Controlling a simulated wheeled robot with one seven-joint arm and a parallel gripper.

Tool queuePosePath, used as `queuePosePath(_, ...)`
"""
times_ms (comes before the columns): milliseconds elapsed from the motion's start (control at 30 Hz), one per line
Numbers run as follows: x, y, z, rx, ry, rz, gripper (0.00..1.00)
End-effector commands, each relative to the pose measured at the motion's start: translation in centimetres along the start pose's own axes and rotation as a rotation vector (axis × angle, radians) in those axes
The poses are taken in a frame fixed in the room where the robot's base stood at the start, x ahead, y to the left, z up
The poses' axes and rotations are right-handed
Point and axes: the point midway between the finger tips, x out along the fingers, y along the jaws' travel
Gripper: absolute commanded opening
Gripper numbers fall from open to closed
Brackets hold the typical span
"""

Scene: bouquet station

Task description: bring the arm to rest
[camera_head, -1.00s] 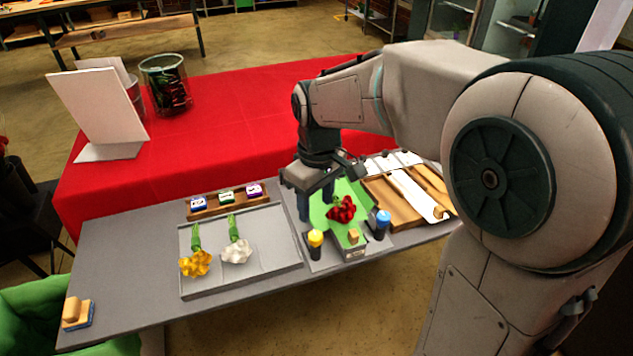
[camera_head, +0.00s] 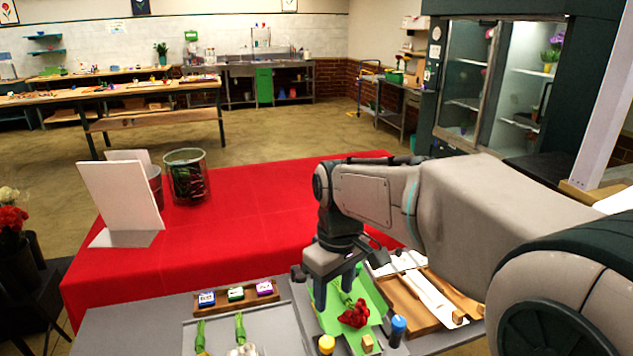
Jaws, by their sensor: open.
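My gripper (camera_head: 334,296) is open, pointing down, with its two fingers over the left part of a green mat (camera_head: 376,298) on the grey bench. My arm reaches in from the right. A bundle of red flowers (camera_head: 354,314) with green stems lies on the mat, just right of and in front of the fingers. The fingers do not hold it; whether a finger touches the stems I cannot tell.
A grey tray (camera_head: 276,334) with two stems stands at left, coloured boxes (camera_head: 236,294) behind it. Yellow (camera_head: 326,344) and blue (camera_head: 397,328) capped bottles flank the mat. A wooden rack (camera_head: 407,304) is at right. The red-covered table (camera_head: 250,225) behind is mostly clear.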

Motion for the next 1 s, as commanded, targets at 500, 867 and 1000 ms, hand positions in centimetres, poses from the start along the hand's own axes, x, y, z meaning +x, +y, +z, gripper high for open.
queuePosePath(500,3.0,0.6,14.8,0.641,0.206,0.116,0.5)
queuePosePath(867,3.9,0.3,16.4,0.728,0.24,0.117,0.5)
queuePosePath(1000,3.9,0.3,16.4,0.727,0.24,0.117,0.5)
